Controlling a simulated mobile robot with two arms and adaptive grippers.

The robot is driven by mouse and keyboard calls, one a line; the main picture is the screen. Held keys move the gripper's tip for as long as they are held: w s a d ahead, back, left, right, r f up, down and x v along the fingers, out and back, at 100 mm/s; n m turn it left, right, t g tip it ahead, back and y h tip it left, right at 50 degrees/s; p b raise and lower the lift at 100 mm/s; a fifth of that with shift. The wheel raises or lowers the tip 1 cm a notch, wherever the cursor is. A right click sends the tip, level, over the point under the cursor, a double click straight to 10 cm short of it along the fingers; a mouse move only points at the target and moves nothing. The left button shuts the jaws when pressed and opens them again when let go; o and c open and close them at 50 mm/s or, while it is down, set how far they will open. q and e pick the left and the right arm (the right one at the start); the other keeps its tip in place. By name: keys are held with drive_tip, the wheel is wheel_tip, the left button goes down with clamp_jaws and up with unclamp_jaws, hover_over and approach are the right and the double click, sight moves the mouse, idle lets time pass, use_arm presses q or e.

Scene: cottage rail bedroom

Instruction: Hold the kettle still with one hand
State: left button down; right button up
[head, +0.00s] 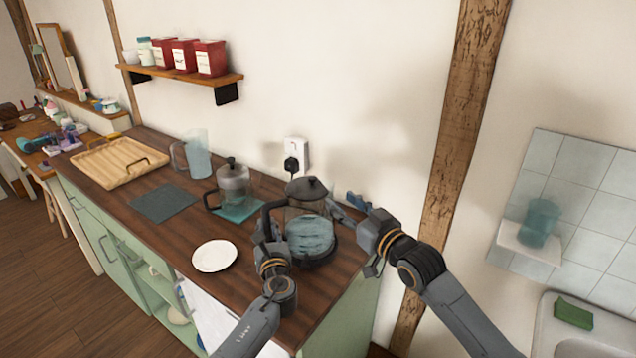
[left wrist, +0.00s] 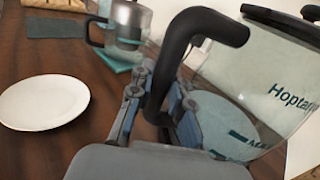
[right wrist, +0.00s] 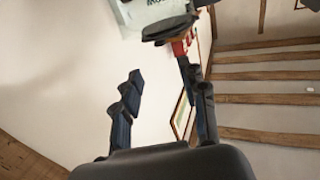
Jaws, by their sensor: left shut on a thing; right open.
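The glass kettle (head: 310,238) with a dark lid stands at the near right end of the wooden counter, close to the wall. My left gripper (head: 268,232) is shut on its black handle on the kettle's left side. The handle (left wrist: 178,62) passes between the fingers in the left wrist view, beside the clear glass body (left wrist: 262,85). My right gripper (head: 352,207) is open and empty, just right of the kettle on the wall side. In the right wrist view its fingers (right wrist: 160,82) are apart, with part of the kettle (right wrist: 150,12) at the top edge.
A white plate (head: 214,256) lies left of the kettle. A glass pot (head: 233,182) stands on a teal mat behind it, and a clear jug (head: 196,155) is farther back. A wall socket (head: 297,150) with a black plug is behind the kettle. A timber post (head: 462,130) stands right.

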sight(315, 180)
drive_tip(key=x, duration=1.1)
clamp_jaws()
